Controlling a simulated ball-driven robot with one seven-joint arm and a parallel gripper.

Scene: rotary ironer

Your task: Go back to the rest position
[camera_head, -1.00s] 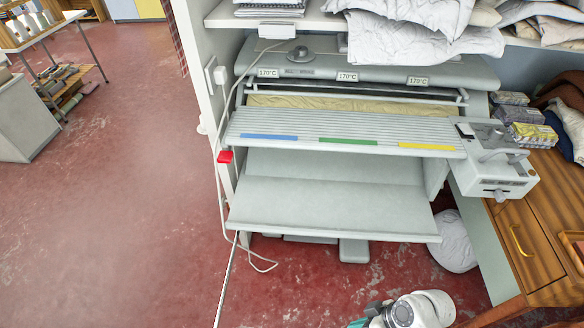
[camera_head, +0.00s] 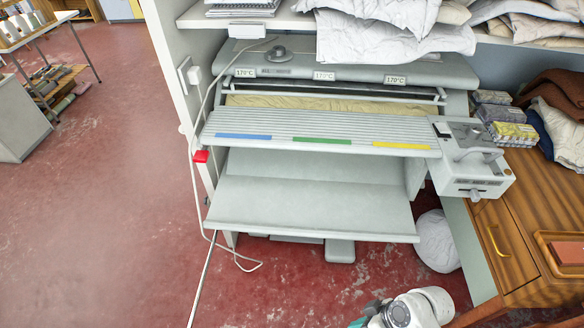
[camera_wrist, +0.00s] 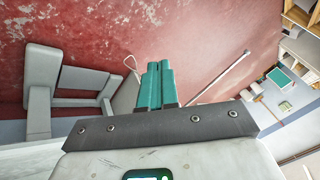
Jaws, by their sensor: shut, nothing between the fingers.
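My gripper (camera_wrist: 154,84) shows in the wrist view as two teal fingers lying side by side, closed with nothing between them. The fingers point out over the red floor and touch nothing that I can see. In the head view, only a white and grey part of my arm shows at the bottom, right of centre; the fingertips are out of that view. The rotary ironer (camera_head: 300,125) stands ahead, with its slatted board marked by blue, green and yellow strips above a lower grey shelf (camera_head: 310,205).
A wooden desk (camera_head: 535,215) with a drawer stands close at the right. Open red floor (camera_head: 90,210) spreads at the left.

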